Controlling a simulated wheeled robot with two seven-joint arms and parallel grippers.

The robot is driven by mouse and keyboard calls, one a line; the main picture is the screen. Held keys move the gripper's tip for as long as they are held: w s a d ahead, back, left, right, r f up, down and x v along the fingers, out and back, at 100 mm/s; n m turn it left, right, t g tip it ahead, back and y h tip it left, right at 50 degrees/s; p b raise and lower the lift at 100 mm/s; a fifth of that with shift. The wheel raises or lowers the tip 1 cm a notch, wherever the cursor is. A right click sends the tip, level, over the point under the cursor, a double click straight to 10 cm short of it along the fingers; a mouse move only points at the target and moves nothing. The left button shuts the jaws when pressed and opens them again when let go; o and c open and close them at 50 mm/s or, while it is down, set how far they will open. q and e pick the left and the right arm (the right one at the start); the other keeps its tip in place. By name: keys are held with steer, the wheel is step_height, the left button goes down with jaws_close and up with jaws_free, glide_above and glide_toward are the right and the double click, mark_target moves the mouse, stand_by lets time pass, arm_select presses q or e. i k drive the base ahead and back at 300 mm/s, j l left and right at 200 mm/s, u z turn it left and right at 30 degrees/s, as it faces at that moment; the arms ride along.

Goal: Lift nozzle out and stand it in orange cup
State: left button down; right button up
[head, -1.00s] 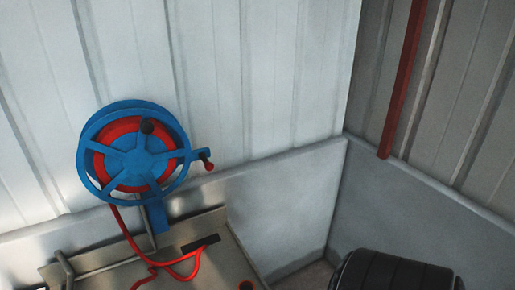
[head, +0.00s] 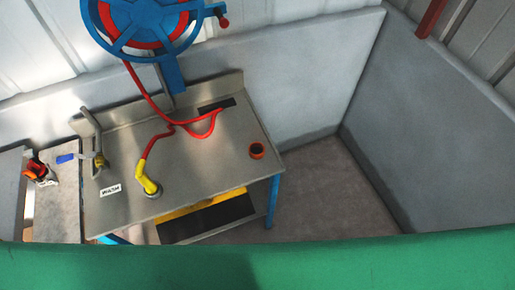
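A yellow nozzle (head: 148,178) on the end of a red hose (head: 190,128) rests with its lower end at a dark round holder or opening (head: 153,191) near the front of the steel table. How deep it sits I cannot tell. The orange cup (head: 257,150) stands at the right end of the table and looks dark and empty inside. Neither of my grippers shows in the head view.
A blue hose reel (head: 150,22) hangs above the steel table (head: 225,160). A tap (head: 92,135), a "WASH" label (head: 110,190) and a blue item (head: 66,158) lie left. A green surface (head: 300,262) crosses the front. The tabletop between nozzle and cup is mostly clear.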

mark_target(151, 188)
steer(key=l+u, duration=0.1)
steer(key=u, duration=1.1)
